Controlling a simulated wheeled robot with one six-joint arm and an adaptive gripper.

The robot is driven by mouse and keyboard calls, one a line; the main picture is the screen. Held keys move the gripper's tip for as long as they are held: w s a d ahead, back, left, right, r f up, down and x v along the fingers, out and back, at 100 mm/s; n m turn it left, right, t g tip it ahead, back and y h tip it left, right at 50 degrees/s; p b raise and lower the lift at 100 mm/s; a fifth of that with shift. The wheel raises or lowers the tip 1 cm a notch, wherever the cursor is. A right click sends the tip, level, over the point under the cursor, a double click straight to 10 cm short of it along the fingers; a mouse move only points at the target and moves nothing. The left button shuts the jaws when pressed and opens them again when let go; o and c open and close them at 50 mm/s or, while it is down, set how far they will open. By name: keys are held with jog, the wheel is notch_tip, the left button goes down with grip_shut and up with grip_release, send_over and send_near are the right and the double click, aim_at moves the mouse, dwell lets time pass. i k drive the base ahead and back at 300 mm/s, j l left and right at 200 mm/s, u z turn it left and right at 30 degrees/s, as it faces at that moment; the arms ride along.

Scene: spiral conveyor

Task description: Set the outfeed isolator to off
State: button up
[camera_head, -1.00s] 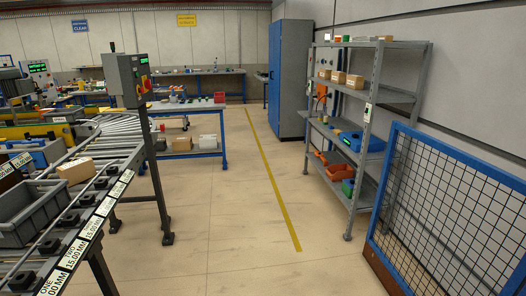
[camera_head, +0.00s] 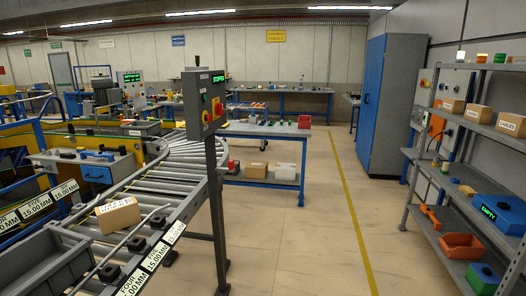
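No label reading outfeed isolator is legible, so I cannot tell which control it is. A grey control box (camera_head: 203,100) stands on a dark post beside the roller conveyor, left of centre. It has a green-lit display that seems to read STOPPED, and red and yellow controls on its right side. A grey wall cabinet (camera_head: 455,82) with small coloured controls is partly hidden behind the shelf at right. An orange box (camera_head: 437,122) is beside it. Another panel with a green display (camera_head: 132,77) stands far back left. My gripper is not in view.
The roller conveyor (camera_head: 190,190) carries a cardboard box (camera_head: 118,214) and a grey tote (camera_head: 40,272) at left. A metal shelf (camera_head: 440,190) with boxes and bins stands at right. A blue-grey locker (camera_head: 388,105) is behind it. The floor between, with a yellow line (camera_head: 350,215), is clear.

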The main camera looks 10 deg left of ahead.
aim_at(219, 106)
jog(key=i+l+u, duration=0.15)
jog(key=i+u, duration=0.15)
jog(key=i, duration=0.2)
jog(key=i+l+u, duration=0.35)
jog(key=i, duration=0.15)
jog(key=i+l+u, duration=0.3)
jog(key=i, duration=0.2)
